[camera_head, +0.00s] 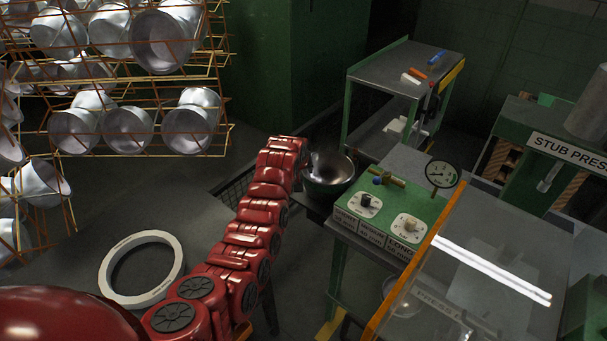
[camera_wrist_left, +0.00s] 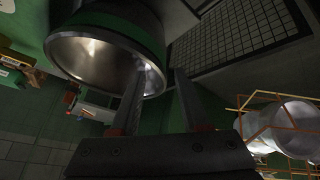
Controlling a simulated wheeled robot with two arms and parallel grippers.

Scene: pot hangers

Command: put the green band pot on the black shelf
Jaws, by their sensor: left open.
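The green band pot (camera_head: 332,180) is a metal bowl-like pot, open side up, beside the green control box in the head view. In the left wrist view the pot (camera_wrist_left: 100,58) shows its shiny inside and green band. My left gripper (camera_wrist_left: 160,100) is open at its rim. One finger overlaps the pot's mouth and the other is outside it, with the rim seen between them. I cannot tell whether they touch. In the head view my red arm's end hides part of the pot's left side. I cannot tell which surface is the black shelf. My right gripper is not in view.
A wire rack of several metal pots (camera_head: 128,128) stands at left. A white ring (camera_head: 142,268) lies on a grey surface. The control box (camera_head: 392,205) with knobs and gauge is right of the pot. A green-framed cart (camera_head: 385,68) stands behind. A dark mesh panel (camera_wrist_left: 240,38) is near the gripper.

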